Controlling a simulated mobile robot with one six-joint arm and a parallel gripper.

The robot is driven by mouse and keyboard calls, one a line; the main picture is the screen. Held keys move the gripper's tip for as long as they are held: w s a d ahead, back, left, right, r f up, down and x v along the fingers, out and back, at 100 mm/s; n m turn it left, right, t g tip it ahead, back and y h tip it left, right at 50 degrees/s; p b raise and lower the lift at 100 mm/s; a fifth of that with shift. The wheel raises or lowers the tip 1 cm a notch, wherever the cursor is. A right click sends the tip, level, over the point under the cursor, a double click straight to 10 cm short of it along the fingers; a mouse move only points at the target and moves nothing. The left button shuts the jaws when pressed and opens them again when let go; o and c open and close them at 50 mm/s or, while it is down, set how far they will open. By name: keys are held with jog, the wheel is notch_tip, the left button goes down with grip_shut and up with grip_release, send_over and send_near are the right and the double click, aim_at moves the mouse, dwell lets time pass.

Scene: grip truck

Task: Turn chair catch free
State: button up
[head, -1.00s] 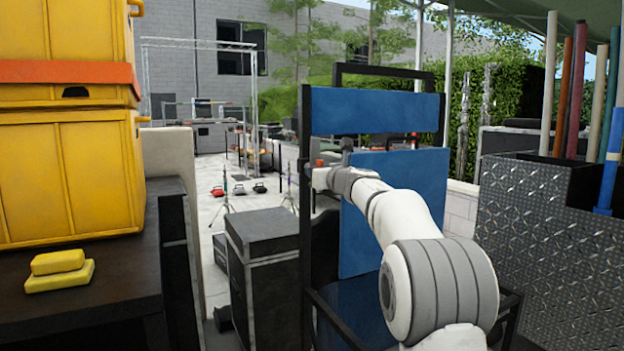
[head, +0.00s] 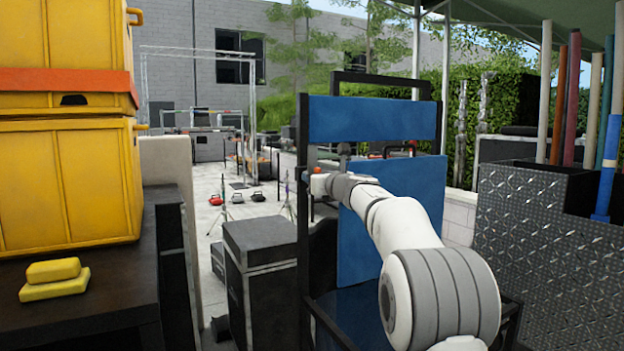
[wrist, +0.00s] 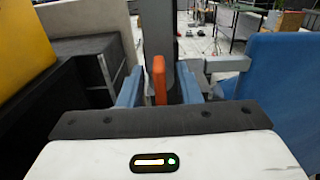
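A tall chair with a black frame (head: 304,250) and blue panels (head: 372,119) stands ahead in the head view. An orange catch (wrist: 159,80) stands upright in the middle of the wrist view, in front of a dark post (wrist: 160,30). My gripper (wrist: 159,90) is open. Its two bluish fingers are on either side of the catch, with a visible gap on each side. In the head view my gripper (head: 318,183) is at the chair's left upright, and its fingers are too small to make out. A blue panel also shows at right in the wrist view (wrist: 268,85).
Yellow cases (head: 65,180) and yellow blocks (head: 54,281) sit on a dark bench at left. A black case (head: 262,245) stands left of the chair. A diamond-plate bin (head: 550,245) with coloured poles is close at right.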

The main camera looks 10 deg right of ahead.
jog(key=b+v, duration=0.1)
jog(key=v, duration=0.6)
jog(key=shift+s+r, duration=0.2)
jog(key=shift+s, duration=0.1)
jog(key=shift+d, duration=0.1)
jog(key=s+d+m+g+h+p, duration=0.4)
jog(key=s+m+h+p, duration=0.7)
jog(key=m, duration=1.2)
jog(key=s+a+f+m+g+y+p, duration=0.1)
jog(key=s+a+f+m+g+p, duration=0.1)
jog(key=s, duration=0.9)
jog(key=s+a+f+m+g+y+p, duration=0.2)
jog(key=s+f+m+g+p, duration=0.2)
jog(key=s+f+m, duration=0.3)
jog(key=s+a+f+m+g+y+p, duration=0.2)
jog(key=s+m, duration=0.5)
jog(key=s, duration=0.8)
notch_tip(320, 180, down, 3)
jog(key=a+g+p, duration=0.1)
jog(key=g, duration=0.1)
jog(key=shift+m+g, duration=0.3)
jog(key=shift+m, duration=0.1)
jog(key=shift+r, duration=0.2)
